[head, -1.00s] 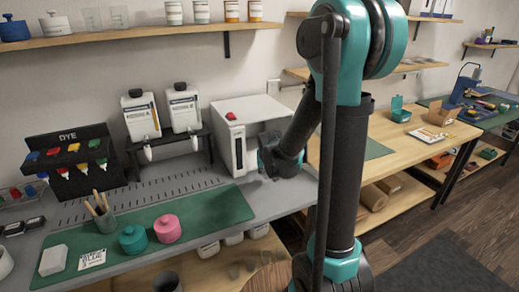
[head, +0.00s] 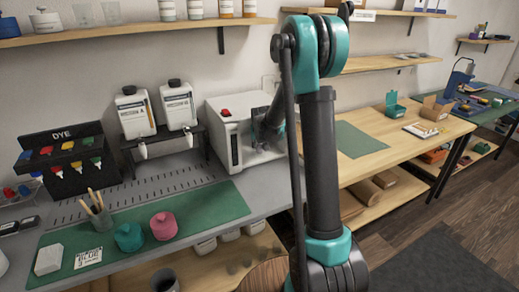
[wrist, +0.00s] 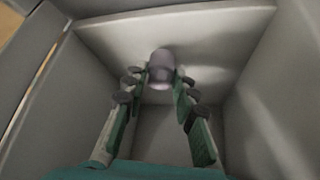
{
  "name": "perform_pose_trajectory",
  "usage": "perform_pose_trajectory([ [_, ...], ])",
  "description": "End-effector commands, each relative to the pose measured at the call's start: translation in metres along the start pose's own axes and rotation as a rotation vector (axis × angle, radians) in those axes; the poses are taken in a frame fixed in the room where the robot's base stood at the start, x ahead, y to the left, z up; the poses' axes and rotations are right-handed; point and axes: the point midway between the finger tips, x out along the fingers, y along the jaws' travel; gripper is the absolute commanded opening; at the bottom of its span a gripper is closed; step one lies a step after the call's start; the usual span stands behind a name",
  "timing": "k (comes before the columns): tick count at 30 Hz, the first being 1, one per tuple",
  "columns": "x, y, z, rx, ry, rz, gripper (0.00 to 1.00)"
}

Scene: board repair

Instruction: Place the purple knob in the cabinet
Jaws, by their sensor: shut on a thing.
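The purple knob (wrist: 161,66) shows in the wrist view as a pale, greyish-purple rounded piece between my fingertips. My gripper (wrist: 160,80) is shut on it, with one green-and-grey finger on each side. Pale walls surround the gripper and knob, so they are inside the white cabinet (wrist: 115,35). I cannot tell whether the knob touches a cabinet surface. In the head view the cabinet (head: 222,130) is a white box with a red top button, standing on the grey bench. My wrist reaches into its open right part; the knob and fingertips are hidden there.
Left of the cabinet stands a black rack with two white bottles (head: 135,110). A green mat (head: 200,205) in front holds a teal pot (head: 129,237) and a pink pot (head: 164,226). A wooden table (head: 375,150) stands to the right.

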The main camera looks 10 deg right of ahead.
Motion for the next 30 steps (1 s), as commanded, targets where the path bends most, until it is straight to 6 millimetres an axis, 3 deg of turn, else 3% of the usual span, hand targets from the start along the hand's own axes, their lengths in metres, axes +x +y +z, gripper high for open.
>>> perform_pose_trajectory([
  [3, 0.0118, -0.0001, 0.0078, 0.000, 0.000, 0.000, 0.07],
  [14, 0.0146, -0.0002, 0.0105, -0.001, 0.000, 0.000, 0.07],
  [15, 0.0141, -0.0002, 0.0104, -0.001, 0.000, 0.000, 0.32],
  [19, 0.0140, -0.0002, 0.0103, -0.001, 0.000, 0.000, 0.48],
  [30, 0.0106, -0.0002, 0.0087, -0.001, 0.000, 0.000, 0.48],
])
